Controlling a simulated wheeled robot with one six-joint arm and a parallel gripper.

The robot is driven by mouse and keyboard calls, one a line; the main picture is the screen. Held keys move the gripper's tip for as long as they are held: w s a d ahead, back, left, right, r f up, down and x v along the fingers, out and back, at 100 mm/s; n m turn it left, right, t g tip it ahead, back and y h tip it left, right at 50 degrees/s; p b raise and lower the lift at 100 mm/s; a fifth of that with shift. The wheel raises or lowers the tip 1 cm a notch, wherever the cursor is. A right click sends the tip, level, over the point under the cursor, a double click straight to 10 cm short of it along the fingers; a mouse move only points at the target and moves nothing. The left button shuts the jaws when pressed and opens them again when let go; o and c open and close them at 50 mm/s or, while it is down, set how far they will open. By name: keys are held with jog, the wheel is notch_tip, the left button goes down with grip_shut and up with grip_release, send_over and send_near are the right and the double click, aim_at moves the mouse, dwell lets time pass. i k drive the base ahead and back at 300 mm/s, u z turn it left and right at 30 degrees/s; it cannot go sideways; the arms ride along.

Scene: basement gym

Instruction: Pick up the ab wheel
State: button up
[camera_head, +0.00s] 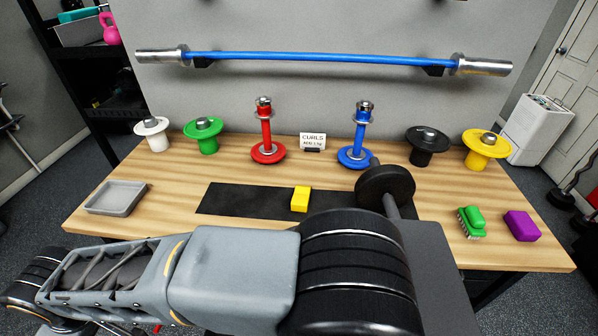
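The ab wheel (382,186) is a black wheel with a short grip showing behind it and a grey bar showing in front. It stands on the wooden workbench, at the right end of a black mat (240,199). My arm crosses the lower middle of the view, and its large black joint hides the area just in front of the wheel. My gripper is not in view, so I cannot see whether it is open or shut.
A yellow block (300,199) lies on the mat. A grey tray (116,198) sits at left; a green brush (471,222) and purple block (522,226) at right. Red (267,150) and blue (355,155) plate stands flank a "CURLS" sign (312,141). A blue barbell (320,58) hangs above.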

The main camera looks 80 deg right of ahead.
aim_at(382, 189)
jog(key=z, duration=2.25)
jog(key=k, duration=0.05)
jog(key=z, duration=1.75)
